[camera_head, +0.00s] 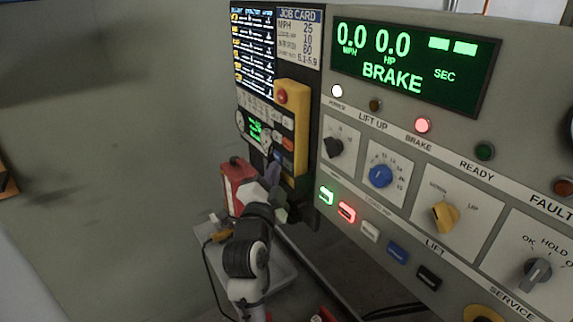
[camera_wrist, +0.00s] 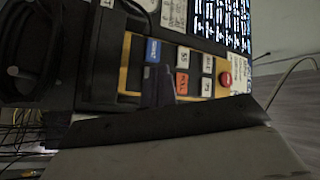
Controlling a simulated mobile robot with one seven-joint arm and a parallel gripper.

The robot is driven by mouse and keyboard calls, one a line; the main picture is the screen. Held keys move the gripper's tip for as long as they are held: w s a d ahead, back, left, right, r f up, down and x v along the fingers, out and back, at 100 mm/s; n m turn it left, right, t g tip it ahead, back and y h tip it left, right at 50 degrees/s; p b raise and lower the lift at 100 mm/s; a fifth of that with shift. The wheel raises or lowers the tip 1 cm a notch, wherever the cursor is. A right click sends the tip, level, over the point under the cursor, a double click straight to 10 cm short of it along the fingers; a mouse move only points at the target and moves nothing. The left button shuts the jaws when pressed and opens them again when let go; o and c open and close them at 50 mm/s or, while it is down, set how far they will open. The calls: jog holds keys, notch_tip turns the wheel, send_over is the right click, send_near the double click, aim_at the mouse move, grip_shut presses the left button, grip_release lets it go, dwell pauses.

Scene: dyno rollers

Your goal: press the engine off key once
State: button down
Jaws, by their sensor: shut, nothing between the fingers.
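A yellow hand pendant (camera_head: 301,110) hangs beside the console, with a red mushroom button (camera_head: 282,97) at its top. Its keys also show turned sideways in the wrist view: a blue key (camera_wrist: 152,50), an orange-red key (camera_wrist: 182,83) and several white ones. Their lettering is too small to tell which is the engine off key. My gripper (camera_head: 272,174) is shut and empty, close to the pendant's lower end. In the wrist view a dark shape, likely my fingertips (camera_wrist: 157,90), covers the area beside the orange-red key. Contact cannot be told.
The console (camera_head: 400,115) stands right, with a green display (camera_head: 415,62) reading BRAKE, a lit red brake lamp (camera_head: 422,125) and several knobs. A red box (camera_head: 238,186) and a grey tray (camera_head: 283,270) lie near my arm. Open floor is left.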

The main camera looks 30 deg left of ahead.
jog(key=shift+w+d+b, duration=0.2)
jog(key=shift+w+b, duration=0.1)
jog(key=shift+w, duration=0.1)
jog(key=shift+w+d, duration=0.15)
jog(key=shift+w, duration=0.3)
dwell(0.9)
jog(key=shift+s, duration=0.1)
jog(key=shift+s+a+f+b, duration=0.2)
jog(key=shift+s+b, duration=0.15)
jog(key=shift+b, duration=0.35)
jog(key=shift+s+a+r, duration=0.1)
jog(key=shift+s+r, duration=0.05)
jog(key=shift+s, duration=0.2)
jog(key=shift+s, duration=0.1)
